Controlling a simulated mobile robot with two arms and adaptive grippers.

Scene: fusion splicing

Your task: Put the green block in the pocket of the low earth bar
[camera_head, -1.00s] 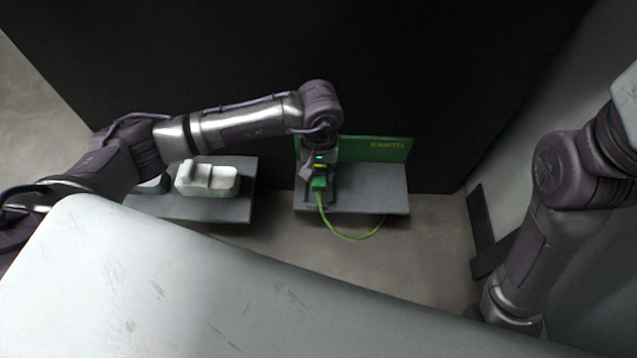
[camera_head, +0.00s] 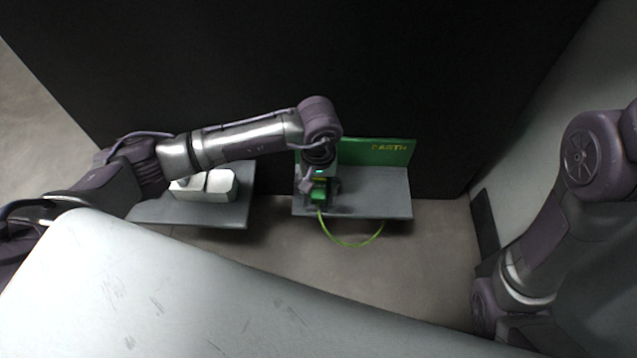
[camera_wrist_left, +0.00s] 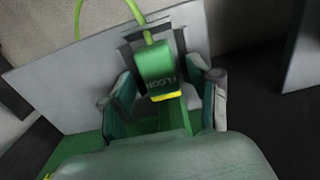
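The green block (camera_head: 318,194) is at the left end of a grey shelf (camera_head: 375,190) with a green back plate (camera_head: 378,151) lettered EARTH. In the left wrist view the block (camera_wrist_left: 155,68) has lettering, a yellow edge and a green cable at its far end. A dark frame (camera_wrist_left: 131,35) borders it there; how deep it sits cannot be told. My left gripper (camera_wrist_left: 165,100) has a finger on each side of the block, with gaps visible, so it looks open. In the head view the left gripper (camera_head: 318,184) is over the block. My right gripper is not in view.
A second grey shelf (camera_head: 215,213) to the left carries white blocks (camera_head: 215,186), partly behind my left arm. The green cable (camera_head: 345,243) loops below the right shelf's front edge. A black wall (camera_head: 440,80) stands behind. The right part of the shelf is clear.

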